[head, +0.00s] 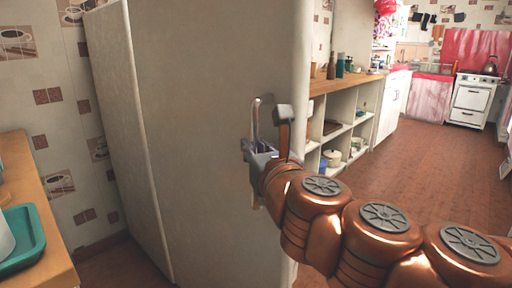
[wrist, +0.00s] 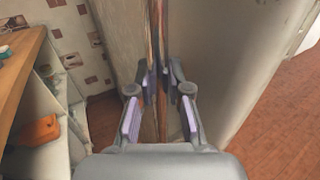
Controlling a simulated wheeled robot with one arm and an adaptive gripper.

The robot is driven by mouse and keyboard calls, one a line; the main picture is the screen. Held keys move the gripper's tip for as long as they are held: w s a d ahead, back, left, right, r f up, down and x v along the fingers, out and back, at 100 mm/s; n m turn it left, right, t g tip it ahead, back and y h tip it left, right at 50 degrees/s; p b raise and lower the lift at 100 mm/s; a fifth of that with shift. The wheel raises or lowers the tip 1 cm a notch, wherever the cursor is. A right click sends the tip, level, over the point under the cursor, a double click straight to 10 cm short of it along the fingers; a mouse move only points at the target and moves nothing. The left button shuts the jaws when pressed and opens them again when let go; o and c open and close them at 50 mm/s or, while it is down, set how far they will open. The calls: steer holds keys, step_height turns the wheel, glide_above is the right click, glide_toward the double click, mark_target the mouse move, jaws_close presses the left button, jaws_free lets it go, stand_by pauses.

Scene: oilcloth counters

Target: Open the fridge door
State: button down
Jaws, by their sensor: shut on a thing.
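The fridge (head: 215,100) is a tall, cream-white cabinet that fills the middle of the head view. Its upright metal handle (head: 256,108) is on the broad face, near the right edge. My gripper (head: 262,150) is at the handle, with its fingers closed around it; the handle shows above and below the fingers. In the wrist view my gripper (wrist: 160,92) has its fingertips together on the narrow upright handle (wrist: 159,35), with pale fridge surfaces on both sides. I cannot tell whether there is a gap at the door's edge.
A wooden counter (head: 40,200) with a teal tray (head: 35,245) stands at the left. Behind the fridge's right edge is a counter with open shelves (head: 345,135). A white stove (head: 470,100) stands far right. The red-brown floor (head: 400,165) at right is clear.

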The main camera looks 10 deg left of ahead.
steer(key=shift+a, duration=0.1)
steer(key=c, duration=1.1)
jaws_free()
steer(key=shift+s+r, duration=0.1)
steer(key=shift+r, duration=0.05)
